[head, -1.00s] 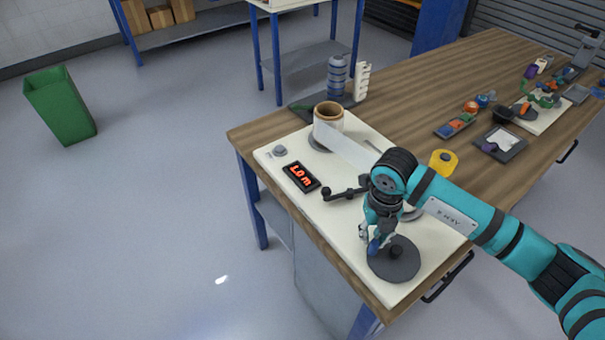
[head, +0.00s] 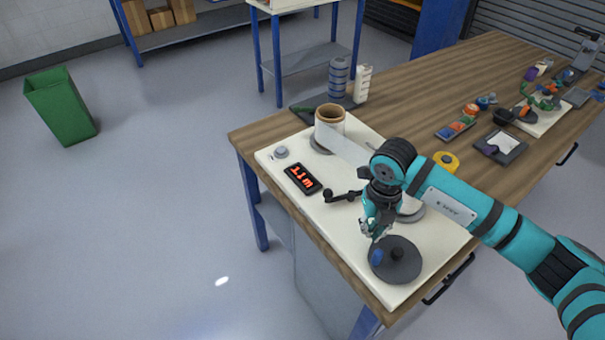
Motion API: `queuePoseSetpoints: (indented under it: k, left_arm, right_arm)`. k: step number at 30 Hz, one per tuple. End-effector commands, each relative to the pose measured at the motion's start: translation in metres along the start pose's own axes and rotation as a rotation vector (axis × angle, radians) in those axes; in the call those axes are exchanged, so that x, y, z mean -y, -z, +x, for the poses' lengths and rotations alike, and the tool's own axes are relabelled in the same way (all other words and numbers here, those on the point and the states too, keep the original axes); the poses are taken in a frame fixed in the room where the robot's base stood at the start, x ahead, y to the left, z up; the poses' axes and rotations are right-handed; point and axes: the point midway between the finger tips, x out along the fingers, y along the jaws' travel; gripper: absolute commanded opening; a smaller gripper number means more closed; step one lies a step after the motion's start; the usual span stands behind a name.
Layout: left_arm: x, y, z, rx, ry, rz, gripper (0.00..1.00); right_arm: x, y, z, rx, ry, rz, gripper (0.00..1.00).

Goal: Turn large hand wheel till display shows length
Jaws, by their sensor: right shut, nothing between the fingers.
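The large dark hand wheel (head: 405,265) lies flat at the near right end of the white machine plate (head: 330,228). Its blue knob (head: 377,256) is at the wheel's left side, and a dark hub is at its middle. The display (head: 301,178) reads 1.1 m in red. My right gripper (head: 373,236) is shut and empty just above the wheel's far left edge, by the blue knob; I cannot tell whether it touches the knob. My left gripper is out of view.
A film roll (head: 330,117) feeds a pale strip (head: 345,148) toward the near roller, partly hidden by my right arm. A black crank lever (head: 343,197) and a grey button (head: 281,153) are on the plate. Yellow tape (head: 446,161) and small parts lie behind.

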Motion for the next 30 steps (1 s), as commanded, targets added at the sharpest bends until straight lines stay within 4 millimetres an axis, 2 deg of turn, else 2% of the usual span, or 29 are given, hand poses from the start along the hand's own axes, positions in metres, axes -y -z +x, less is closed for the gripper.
queuePoseSetpoints:
  k: [3,18,30]
  left_arm:
    - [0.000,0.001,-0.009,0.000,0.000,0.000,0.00]
    - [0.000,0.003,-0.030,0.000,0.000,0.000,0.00]
    - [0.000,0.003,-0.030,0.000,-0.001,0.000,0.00]
  right_arm:
    - [0.000,0.000,-0.013,0.001,0.001,0.001,0.00]
    - [0.000,0.000,-0.051,0.001,0.001,0.001,0.00]
    - [0.000,0.000,-0.051,0.001,0.001,0.001,0.00]
